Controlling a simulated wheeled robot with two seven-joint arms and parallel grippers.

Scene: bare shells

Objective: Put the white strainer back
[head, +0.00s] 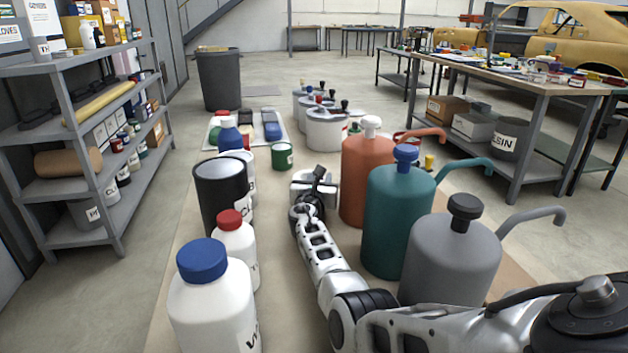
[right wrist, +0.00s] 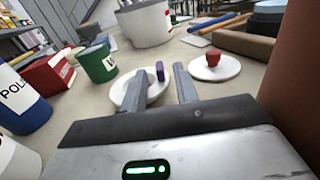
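A white round shallow piece (right wrist: 128,93) with a purple tab (right wrist: 160,72) lies on the table ahead of my right gripper in the right wrist view. It may be the white strainer, but I cannot tell for sure; the fingers partly cover it. My right gripper (right wrist: 164,72) is open, its two fingers apart with nothing clearly held. In the head view my right gripper (head: 316,180) is low over the table between the bottles and the large jugs, and it hides the white piece. My left gripper is not in view.
A white disc with a red knob (right wrist: 214,67) lies right of the fingers. A green can (head: 282,156) and white pots (head: 325,130) stand beyond. Orange (head: 368,185), teal (head: 398,225) and grey (head: 450,262) jugs crowd the right; a black canister (head: 222,195) and white bottles (head: 212,305) crowd the left.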

